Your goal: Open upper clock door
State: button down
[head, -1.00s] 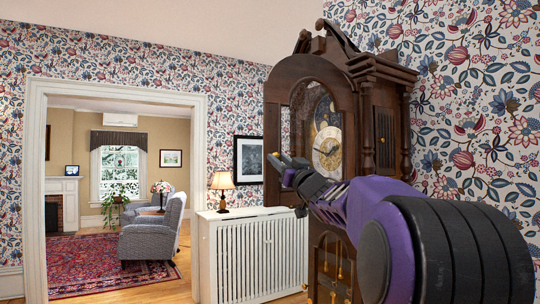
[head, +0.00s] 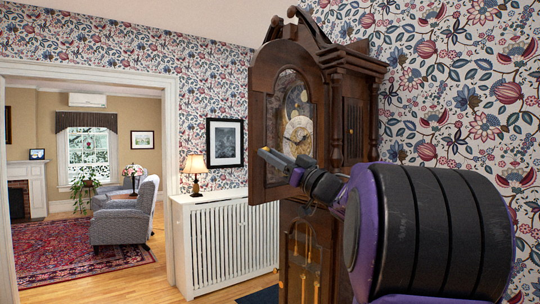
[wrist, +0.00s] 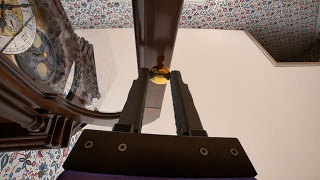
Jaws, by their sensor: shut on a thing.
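The tall dark wooden clock (head: 344,75) stands against the papered wall. Its upper clock door (head: 257,130) has an arched wooden frame and glass, with the dial (head: 298,133) showing through. The door appears ajar, its left side standing out from the case. My gripper (head: 268,155) is at the door's left stile, low on it. In the wrist view, my gripper (wrist: 160,85) is shut on the small brass knob (wrist: 160,75) on the stile (wrist: 157,35). The dial (wrist: 15,28) shows at the left there. The exact opening angle is hard to tell.
A white slatted radiator cover (head: 225,243) with a lit lamp (head: 194,172) stands left of the clock. A wide doorway leads to a room with grey armchairs (head: 125,222) and a red rug (head: 75,252). Bare wood floor lies before the cover.

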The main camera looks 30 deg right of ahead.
jog(key=c, duration=0.6)
grip_release()
jog(key=b+v, duration=0.2)
jog(key=v, duration=1.5)
jog(key=shift+s, duration=0.2)
jog(key=shift+w+a+f, duration=0.1)
